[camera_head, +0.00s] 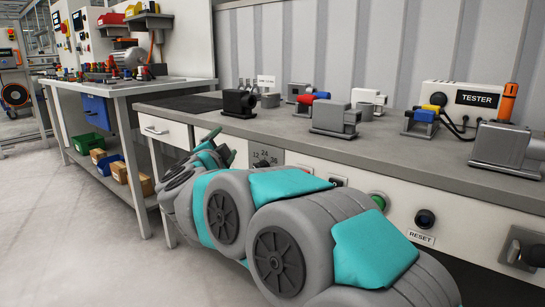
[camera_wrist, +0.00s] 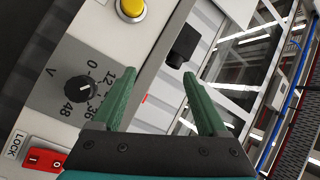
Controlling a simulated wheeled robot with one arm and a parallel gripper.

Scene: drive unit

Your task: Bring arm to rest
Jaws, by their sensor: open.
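My arm, grey with teal covers, reaches from the lower right of the head view leftward along the bench front. My gripper (camera_head: 219,145) is at its far end, beside the front panel and left of the voltage dial (camera_head: 264,160). In the wrist view my gripper (camera_wrist: 162,88) shows two green fingers spread apart with nothing between them. The voltage dial (camera_wrist: 80,88) lies left of the fingers there, its scale partly behind the left finger. My arm hides part of the panel in the head view.
The workbench (camera_head: 400,148) carries several grey fixtures, a black block (camera_head: 239,103) and a tester (camera_head: 470,98). Its front has a green button (camera_head: 378,201) and a reset button (camera_head: 425,219). A red rocker switch (camera_wrist: 44,155) shows near the dial. Open floor (camera_head: 75,235) lies left.

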